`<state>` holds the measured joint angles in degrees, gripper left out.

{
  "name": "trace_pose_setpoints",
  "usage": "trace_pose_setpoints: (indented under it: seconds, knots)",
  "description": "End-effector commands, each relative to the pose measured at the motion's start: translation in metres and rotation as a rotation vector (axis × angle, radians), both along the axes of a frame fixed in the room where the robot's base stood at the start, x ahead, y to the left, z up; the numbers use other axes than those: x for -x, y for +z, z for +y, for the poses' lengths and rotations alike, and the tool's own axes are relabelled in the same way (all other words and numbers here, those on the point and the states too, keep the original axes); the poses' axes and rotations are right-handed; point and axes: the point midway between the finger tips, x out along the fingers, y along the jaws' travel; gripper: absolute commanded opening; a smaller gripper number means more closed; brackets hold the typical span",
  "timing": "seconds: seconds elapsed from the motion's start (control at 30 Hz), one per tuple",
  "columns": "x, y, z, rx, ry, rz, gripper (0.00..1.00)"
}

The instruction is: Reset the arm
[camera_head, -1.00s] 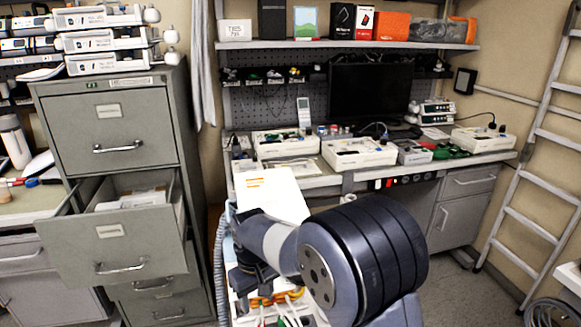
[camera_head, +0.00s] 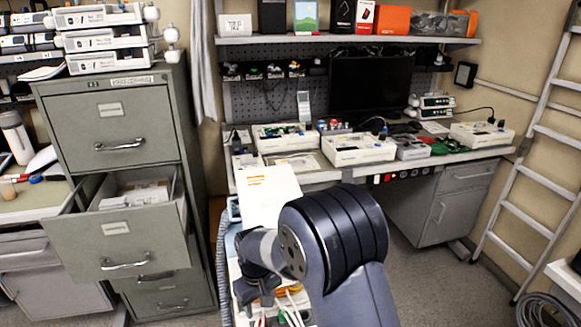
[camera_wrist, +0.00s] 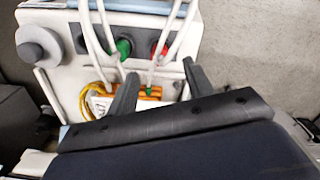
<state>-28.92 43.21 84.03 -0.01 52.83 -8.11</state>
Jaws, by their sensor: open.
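My arm shows in the head view in the lower middle, folded in front of the workbench. My gripper (camera_wrist: 155,88) shows in the wrist view with its two dark fingers apart and nothing between them. Below the fingers are a white unit with green and red connectors (camera_wrist: 122,48), white cables (camera_wrist: 100,25) and an orange-yellow bundle (camera_wrist: 95,95). In the head view the gripper's fingertips are hard to make out above the cables, partly hidden by my arm.
A grey filing cabinet (camera_head: 110,125) stands at left with an open drawer (camera_head: 115,240) jutting out. A workbench (camera_head: 330,177) with several white devices and a monitor (camera_head: 370,85) is behind. A ladder (camera_head: 520,215) leans at right.

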Motion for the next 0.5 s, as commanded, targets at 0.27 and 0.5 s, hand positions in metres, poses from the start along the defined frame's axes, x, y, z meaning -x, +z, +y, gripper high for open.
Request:
trace_pose_setpoints:
  seconds: [0.27, 0.5]
  knots:
    - [0.017, 0.025, -0.011, 0.0, -0.001, 0.0, 0.49]
    - [0.049, 0.025, -0.032, -0.001, -0.001, -0.002, 0.49]
